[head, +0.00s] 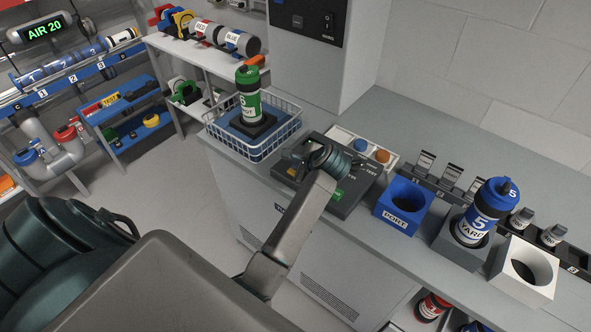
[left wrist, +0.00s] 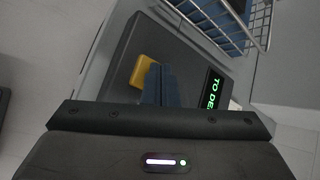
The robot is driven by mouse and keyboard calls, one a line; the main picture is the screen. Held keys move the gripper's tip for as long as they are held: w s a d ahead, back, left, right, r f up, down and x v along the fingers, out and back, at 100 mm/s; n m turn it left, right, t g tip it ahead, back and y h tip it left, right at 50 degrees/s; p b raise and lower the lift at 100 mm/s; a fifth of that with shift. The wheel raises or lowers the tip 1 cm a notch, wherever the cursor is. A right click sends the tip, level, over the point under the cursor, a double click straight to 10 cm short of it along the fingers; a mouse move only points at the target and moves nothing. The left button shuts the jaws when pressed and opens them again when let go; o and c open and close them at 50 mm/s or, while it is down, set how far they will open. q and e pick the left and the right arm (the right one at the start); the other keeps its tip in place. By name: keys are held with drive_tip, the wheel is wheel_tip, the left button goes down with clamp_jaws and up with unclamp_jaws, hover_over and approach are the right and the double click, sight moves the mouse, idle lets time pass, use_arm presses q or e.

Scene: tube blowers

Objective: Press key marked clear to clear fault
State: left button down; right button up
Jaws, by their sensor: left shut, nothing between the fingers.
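A dark grey control panel (head: 352,199) lies on the counter beside the wire basket. In the left wrist view the panel (left wrist: 190,62) carries a yellow key (left wrist: 143,71) and a small screen (left wrist: 212,90) with green text, partly cut off, reading "TO DE". No marking on the yellow key is readable. My left gripper (head: 316,152) is over the panel and hides much of its face. Its shut, empty fingers (left wrist: 159,84) show right beside the yellow key; I cannot tell whether they touch it.
A wire basket (head: 252,149) holding a green tube (head: 247,94) stands left of the panel. A blue holder (head: 404,205), a blue tube (head: 484,211) and a white holder (head: 526,272) stand to the right.

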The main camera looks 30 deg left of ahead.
idle(0.4)
use_arm(q)
drive_tip(key=shift+r, duration=0.75)
drive_tip(key=shift+p, duration=0.3)
drive_tip(key=shift+r+p, duration=1.1)
drive_tip(key=shift+r, duration=1.4)
